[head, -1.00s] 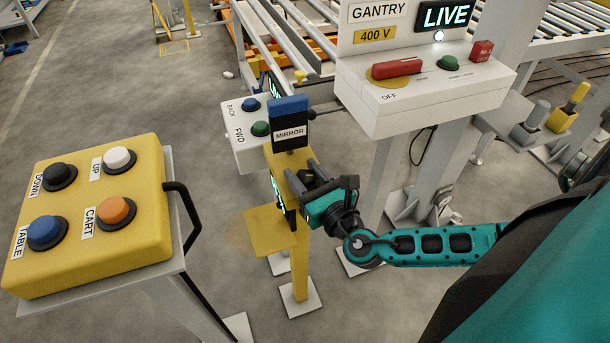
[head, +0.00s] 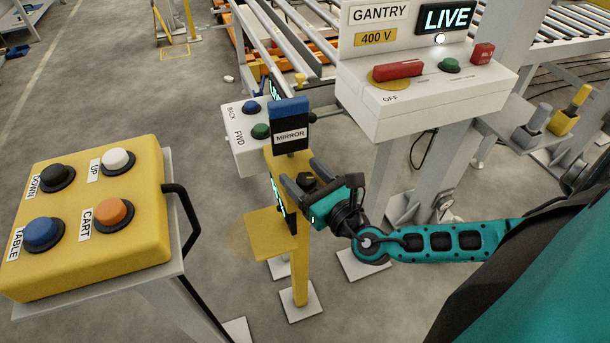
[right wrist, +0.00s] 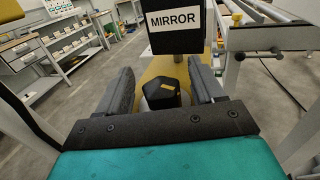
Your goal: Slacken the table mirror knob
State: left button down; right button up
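The table mirror is a dark panel with a blue top and a MIRROR label (head: 290,137), on a yellow post (head: 301,265). Its black knob (head: 308,182) is below the label, partly hidden by my gripper. In the right wrist view the knob (right wrist: 162,93) is dark and faceted with a yellow mark. My right gripper (head: 301,174) is open, with one finger on each side of the knob. The right wrist view shows gaps between the knob and both fingers (right wrist: 160,72). My left gripper is not in view.
A yellow button box (head: 90,250) stands at left, with a black side handle (head: 184,212). A white FWD/BACK box (head: 240,150) is behind the mirror. The white gantry panel (head: 430,105), reading LIVE, stands to the right, above my forearm. Grey floor lies between the stands.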

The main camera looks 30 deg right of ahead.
jog(key=shift+s+f, duration=0.1)
jog(key=shift+s, duration=0.15)
jog(key=s, duration=1.2)
jog(key=shift+s+d+b, duration=0.25)
jog(key=shift+b, duration=0.05)
